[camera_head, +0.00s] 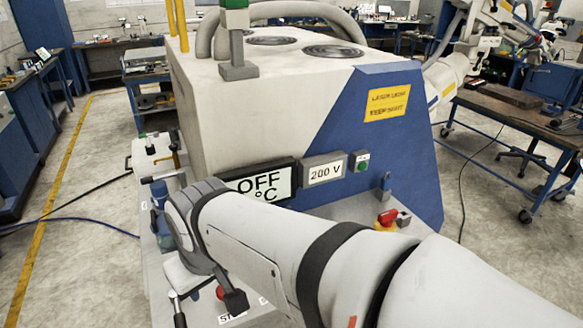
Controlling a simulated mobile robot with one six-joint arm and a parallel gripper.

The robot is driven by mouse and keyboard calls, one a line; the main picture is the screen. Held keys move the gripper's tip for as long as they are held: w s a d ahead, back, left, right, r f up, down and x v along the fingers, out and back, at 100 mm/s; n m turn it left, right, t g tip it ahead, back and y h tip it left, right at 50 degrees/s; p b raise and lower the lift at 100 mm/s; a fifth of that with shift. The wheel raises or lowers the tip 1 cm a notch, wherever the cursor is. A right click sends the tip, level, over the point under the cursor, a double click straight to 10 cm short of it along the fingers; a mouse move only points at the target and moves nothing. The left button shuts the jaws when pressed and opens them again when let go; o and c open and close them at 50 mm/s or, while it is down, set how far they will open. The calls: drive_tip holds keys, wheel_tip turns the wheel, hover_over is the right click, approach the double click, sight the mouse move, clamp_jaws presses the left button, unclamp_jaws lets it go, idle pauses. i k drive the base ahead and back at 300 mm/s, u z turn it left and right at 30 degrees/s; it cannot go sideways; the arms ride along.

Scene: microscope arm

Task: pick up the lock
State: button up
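The end of my arm, with my gripper (182,308), is at the lower left, partly hidden behind the wrist. I cannot make out its fingers clearly or see anything held.
The large white and blue machine (240,105) fills the middle, with an "OFF °C" display (262,185) and a "200 V" panel (324,172). A red button (220,292) shows below my wrist. A wheeled table (520,115) stands right. Floor at left is open, with cables.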

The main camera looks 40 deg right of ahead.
sight(385, 183)
drive_tip(key=u, duration=0.6)
drive_tip(key=k, duration=1.6)
drive_tip(key=z, duration=1.7)
drive_tip(key=i, duration=1.65)
drive_tip(key=z, duration=0.1)
